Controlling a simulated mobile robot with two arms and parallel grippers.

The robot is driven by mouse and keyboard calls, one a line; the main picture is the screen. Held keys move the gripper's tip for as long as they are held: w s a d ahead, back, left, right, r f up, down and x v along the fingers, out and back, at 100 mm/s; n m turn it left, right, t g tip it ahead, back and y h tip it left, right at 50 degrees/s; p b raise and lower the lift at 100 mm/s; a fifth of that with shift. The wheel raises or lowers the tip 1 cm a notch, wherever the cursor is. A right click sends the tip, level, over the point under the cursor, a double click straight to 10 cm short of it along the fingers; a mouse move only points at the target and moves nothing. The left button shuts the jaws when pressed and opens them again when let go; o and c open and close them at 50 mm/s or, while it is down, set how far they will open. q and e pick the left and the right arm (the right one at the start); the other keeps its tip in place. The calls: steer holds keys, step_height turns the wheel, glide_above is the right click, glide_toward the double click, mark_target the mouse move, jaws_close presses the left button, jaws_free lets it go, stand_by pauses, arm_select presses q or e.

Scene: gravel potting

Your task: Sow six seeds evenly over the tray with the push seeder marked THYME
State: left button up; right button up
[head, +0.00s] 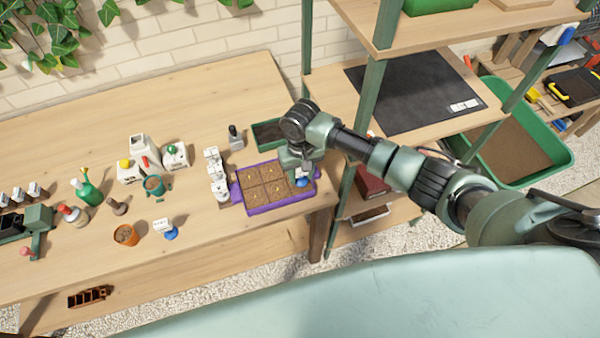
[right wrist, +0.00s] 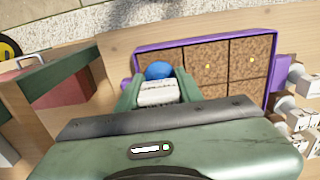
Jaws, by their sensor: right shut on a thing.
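The purple-rimmed tray (head: 279,208) stands near the table's right end, its soil divided into square cells. Small yellow seeds (head: 271,170) show on several cells; the right-hand cells are partly hidden by my arm. My right gripper (head: 300,172) is shut on a white push seeder with a blue end (head: 302,182), over the tray's right side. In the right wrist view the seeder's white body (right wrist: 157,93) sits between the fingers, its blue end (right wrist: 158,70) over a corner cell. Its label is unreadable. My left gripper is not in view.
Several white labelled seeders (head: 214,168) stand close to the tray's left. A dark green tray (head: 268,133) lies behind it. A green shelf post (head: 343,205) rises just to the right. Another blue-ended seeder (head: 166,230), an orange pot (head: 126,236) and bottles stand further left.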

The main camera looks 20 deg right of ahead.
steer(key=shift+w+a, duration=0.1)
steer(key=shift+a, duration=0.05)
steer(key=shift+w, duration=0.1)
steer(key=shift+f, duration=0.2)
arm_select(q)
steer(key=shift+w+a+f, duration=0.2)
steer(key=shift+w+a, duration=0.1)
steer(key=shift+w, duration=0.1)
arm_select(e)
steer(key=shift+f, duration=0.15)
arm_select(q)
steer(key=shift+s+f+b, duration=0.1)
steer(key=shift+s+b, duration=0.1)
steer(key=shift+b, duration=0.1)
arm_select(e)
steer(key=shift+f, duration=0.3)
arm_select(q)
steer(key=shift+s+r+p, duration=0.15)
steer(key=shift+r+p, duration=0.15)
steer(key=shift+p, duration=0.05)
stand_by(0.6)
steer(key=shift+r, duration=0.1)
